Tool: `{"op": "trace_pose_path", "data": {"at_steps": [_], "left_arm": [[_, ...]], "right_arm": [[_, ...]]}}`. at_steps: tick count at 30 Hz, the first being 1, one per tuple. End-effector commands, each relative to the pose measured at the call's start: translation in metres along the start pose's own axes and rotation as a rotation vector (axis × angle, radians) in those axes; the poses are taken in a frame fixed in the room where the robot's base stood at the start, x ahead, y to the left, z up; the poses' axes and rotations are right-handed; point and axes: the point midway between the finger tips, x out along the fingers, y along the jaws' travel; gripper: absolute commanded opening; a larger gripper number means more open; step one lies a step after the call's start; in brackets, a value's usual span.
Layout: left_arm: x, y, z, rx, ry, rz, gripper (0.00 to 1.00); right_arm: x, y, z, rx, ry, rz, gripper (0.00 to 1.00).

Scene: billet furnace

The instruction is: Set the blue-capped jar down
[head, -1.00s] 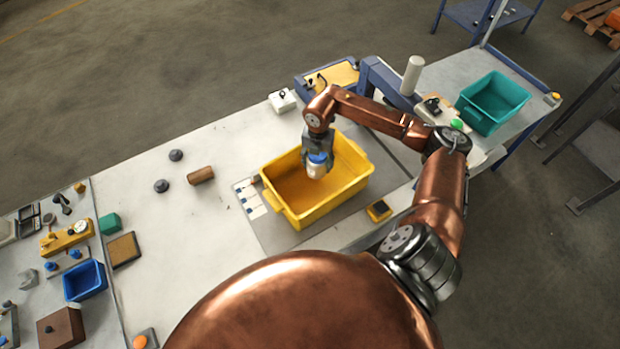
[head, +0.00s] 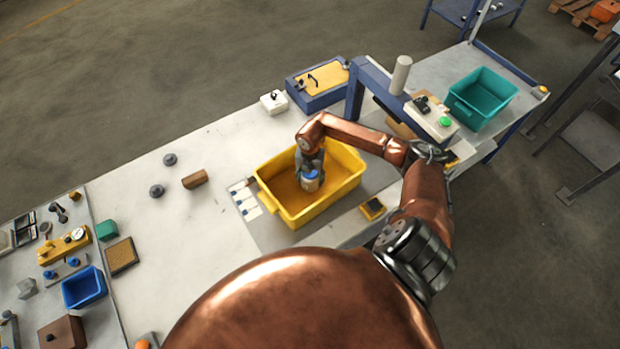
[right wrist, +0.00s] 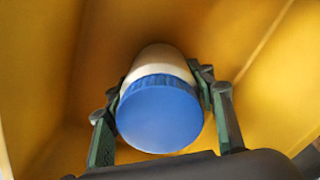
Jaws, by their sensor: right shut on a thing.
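The blue-capped jar (head: 311,183) has a pale body and a blue cap. My right gripper (head: 310,174) is shut on it and holds it inside the yellow bin (head: 320,208), near the bin's middle. In the right wrist view, the blue cap (right wrist: 160,116) faces the camera, with a finger on each side of the jar and yellow bin walls all round. I cannot tell whether the jar's base touches the bin floor. My left gripper is not in view.
A teal bin (head: 482,98) stands at the right beyond a blue frame (head: 375,80). A small yellow-black box (head: 373,209) lies just right of the yellow bin. A brown cylinder (head: 195,179) and dark knobs lie to its left.

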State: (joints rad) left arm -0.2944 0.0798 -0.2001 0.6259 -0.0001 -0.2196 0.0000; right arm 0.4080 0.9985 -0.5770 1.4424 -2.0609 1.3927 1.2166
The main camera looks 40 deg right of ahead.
Motion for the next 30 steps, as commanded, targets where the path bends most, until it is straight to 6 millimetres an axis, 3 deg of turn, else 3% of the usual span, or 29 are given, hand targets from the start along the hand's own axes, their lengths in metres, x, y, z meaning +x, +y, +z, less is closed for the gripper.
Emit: {"op": "trace_pose_path", "data": {"at_steps": [4,5,12,23,30], "left_arm": [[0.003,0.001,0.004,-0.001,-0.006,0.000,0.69],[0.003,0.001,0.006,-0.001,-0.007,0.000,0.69],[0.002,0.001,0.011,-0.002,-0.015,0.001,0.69],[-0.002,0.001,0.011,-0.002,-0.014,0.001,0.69],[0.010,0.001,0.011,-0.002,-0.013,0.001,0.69]], "right_arm": [[0.003,0.000,0.000,0.000,0.000,0.001,0.21],[0.004,0.000,0.000,0.000,0.000,0.000,0.51],[0.003,0.000,0.000,0.000,0.000,0.000,0.68],[-0.003,0.000,0.000,0.000,0.000,0.000,0.68],[-0.040,0.000,0.002,-0.001,-0.005,0.001,0.68]]}}
